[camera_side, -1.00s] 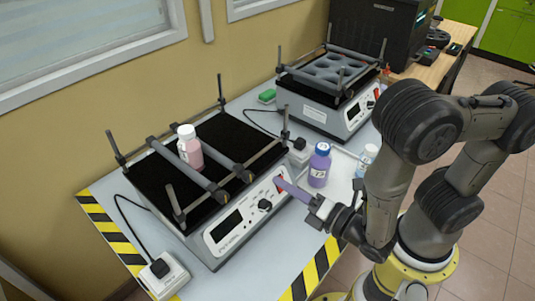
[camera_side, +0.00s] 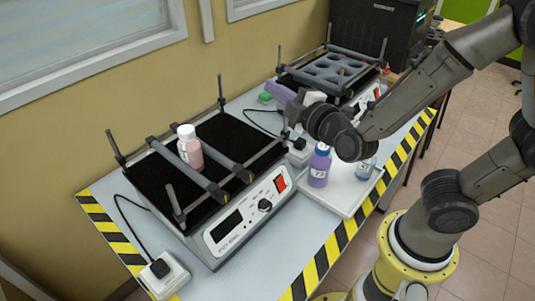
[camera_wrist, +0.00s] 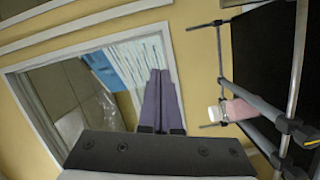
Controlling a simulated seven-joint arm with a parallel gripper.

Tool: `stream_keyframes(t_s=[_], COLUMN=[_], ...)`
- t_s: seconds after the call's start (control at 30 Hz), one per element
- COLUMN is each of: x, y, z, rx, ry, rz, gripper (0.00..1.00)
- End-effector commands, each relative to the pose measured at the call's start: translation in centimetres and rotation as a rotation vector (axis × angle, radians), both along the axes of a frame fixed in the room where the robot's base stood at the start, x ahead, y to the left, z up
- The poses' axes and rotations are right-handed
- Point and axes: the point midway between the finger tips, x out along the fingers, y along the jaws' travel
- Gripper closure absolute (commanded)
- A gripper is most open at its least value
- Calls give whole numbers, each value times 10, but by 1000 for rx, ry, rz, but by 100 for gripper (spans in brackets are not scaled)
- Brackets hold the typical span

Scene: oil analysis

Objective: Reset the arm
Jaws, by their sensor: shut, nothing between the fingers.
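My gripper (camera_side: 277,93) has purple fingers and is raised above the table in the side view, between the two shakers and pointing left toward the wall. In the wrist view its purple fingers (camera_wrist: 158,100) lie close together with nothing between them, in front of the window and wall. It touches nothing that I can see.
A pink bottle (camera_side: 189,146) stands between bars on the near shaker (camera_side: 250,215). A purple bottle (camera_side: 319,166) and a clear bottle (camera_side: 366,168) stand on a white tray (camera_side: 345,197) below my wrist. The far shaker (camera_side: 310,92) is behind my gripper.

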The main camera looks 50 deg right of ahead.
Motion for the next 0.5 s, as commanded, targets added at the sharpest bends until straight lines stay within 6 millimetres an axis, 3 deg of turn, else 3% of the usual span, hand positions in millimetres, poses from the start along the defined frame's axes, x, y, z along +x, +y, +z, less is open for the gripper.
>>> stream_keyframes(t_s=[0.03,0.23,0.37,0.5], x=[2,-11,-34,-67], y=[-7,-12,-12,-12], z=[20,66,81,81], rx=[99,422,584,735], ry=[-13,32,106,224], rz=[15,120,157,143], gripper=[100,100,100,100])
